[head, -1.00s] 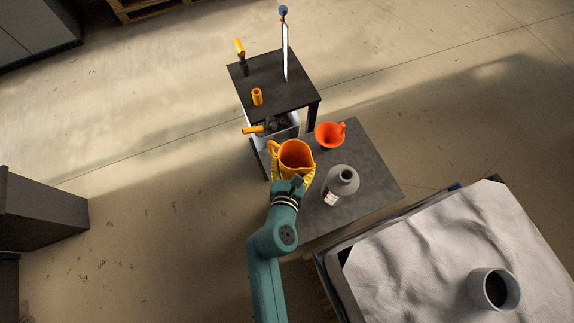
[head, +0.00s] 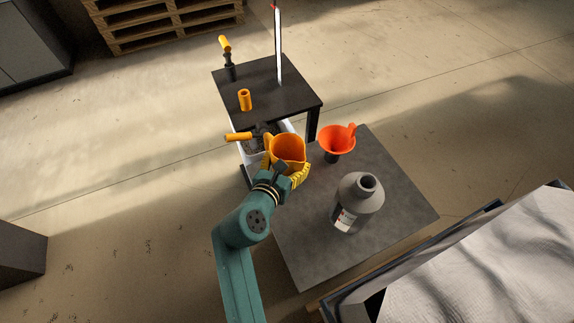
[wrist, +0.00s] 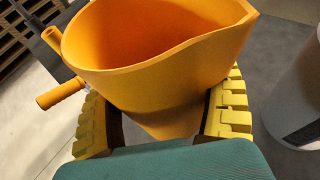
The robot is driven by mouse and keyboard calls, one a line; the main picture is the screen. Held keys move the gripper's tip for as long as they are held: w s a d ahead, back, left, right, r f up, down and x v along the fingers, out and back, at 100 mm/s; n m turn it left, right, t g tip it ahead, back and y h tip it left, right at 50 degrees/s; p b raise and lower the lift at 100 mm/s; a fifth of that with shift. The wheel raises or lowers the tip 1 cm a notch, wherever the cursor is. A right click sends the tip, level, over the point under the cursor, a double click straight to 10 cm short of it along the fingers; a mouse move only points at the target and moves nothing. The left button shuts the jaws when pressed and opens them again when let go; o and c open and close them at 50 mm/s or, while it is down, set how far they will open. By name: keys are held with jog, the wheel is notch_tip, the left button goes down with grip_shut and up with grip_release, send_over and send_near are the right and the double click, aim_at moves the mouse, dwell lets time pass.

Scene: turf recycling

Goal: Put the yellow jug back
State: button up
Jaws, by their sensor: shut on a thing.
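The yellow jug (head: 289,150) is upright in my gripper (head: 285,172), near the left edge of the low grey table (head: 385,215). In the wrist view the jug (wrist: 150,80) sits between the two yellow fingers of my gripper (wrist: 160,118), which press on its sides. Its open mouth faces up and its inside looks empty. Whether its base touches the table is hidden by my gripper and arm.
A grey bottle (head: 358,203) and a red-orange funnel (head: 337,140) stand on the grey table. Behind is a dark stand (head: 265,82) with a yellow cylinder (head: 245,99). A yellow-handled tool (head: 238,137) lies over a white bin (head: 255,155). A cloth-covered surface (head: 490,270) is at right.

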jog(key=shift+s+r+p, duration=0.1)
jog(key=shift+r+p, duration=0.1)
jog(key=shift+p, duration=0.5)
jog(key=shift+f+b, duration=2)
jog(key=shift+f, duration=2.2)
jog(key=shift+f, duration=0.3)
jog(key=o, duration=1)
jog(key=shift+o, duration=0.2)
jog(key=v, duration=1.2)
